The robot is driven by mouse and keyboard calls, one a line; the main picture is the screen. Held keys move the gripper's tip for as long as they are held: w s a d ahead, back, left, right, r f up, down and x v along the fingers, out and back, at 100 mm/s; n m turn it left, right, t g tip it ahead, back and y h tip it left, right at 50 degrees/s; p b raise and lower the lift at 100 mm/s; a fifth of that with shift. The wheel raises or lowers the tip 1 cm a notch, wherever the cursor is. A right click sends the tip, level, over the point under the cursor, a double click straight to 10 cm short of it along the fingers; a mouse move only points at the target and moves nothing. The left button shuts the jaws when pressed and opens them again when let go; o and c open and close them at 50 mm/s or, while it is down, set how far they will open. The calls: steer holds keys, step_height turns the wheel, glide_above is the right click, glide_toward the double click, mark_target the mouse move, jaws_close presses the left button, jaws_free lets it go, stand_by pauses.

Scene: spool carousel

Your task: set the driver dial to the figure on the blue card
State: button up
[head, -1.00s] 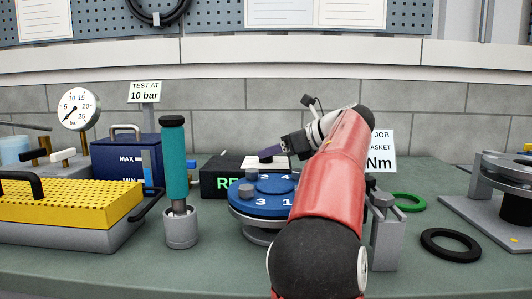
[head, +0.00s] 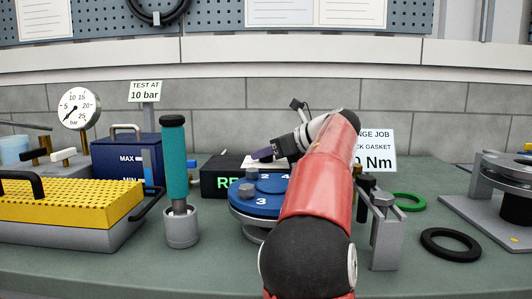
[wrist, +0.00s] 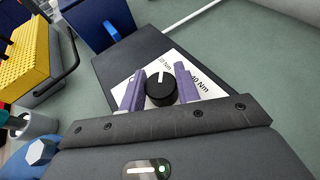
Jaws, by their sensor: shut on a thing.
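The driver dial is a black round knob (wrist: 160,84) with a white pointer line, on a white plate (wrist: 203,88) with printed Nm figures. In the wrist view the pointer aims up the picture; the figures are slanted and partly covered. My gripper (wrist: 159,86) is shut on the knob, one purple finger on each side. In the head view my gripper (head: 262,155) is over the black box (head: 222,181), and the knob is hidden. A pale card (head: 378,150) ends in "0 Nm"; my arm hides its left part, including the first figure. No plainly blue card shows.
A blue numbered turntable (head: 258,203) stands in front of the black box. A teal-handled tool (head: 175,160) stands in a grey cup, left of it. A yellow perforated block (head: 70,205) is far left. A black ring (head: 450,245) and green ring (head: 408,202) lie right.

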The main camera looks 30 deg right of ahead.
steer(key=shift+b, duration=0.3)
steer(key=m+h+b, duration=0.1)
steer(key=m+t+h+b, duration=0.1)
steer(key=b, duration=0.1)
steer(key=shift+a+f+m+h, duration=0.15)
steer(key=shift+m+h, duration=0.15)
steer(key=shift+h, duration=0.1)
steer(key=m+h+b, duration=0.1)
steer(key=m+h, duration=0.2)
steer(key=shift+h, duration=0.4)
steer(key=shift+m+g+h+b, duration=0.3)
steer(key=shift+m+h+b, duration=0.85)
steer(key=shift+m+h, duration=0.65)
steer(key=o, duration=1)
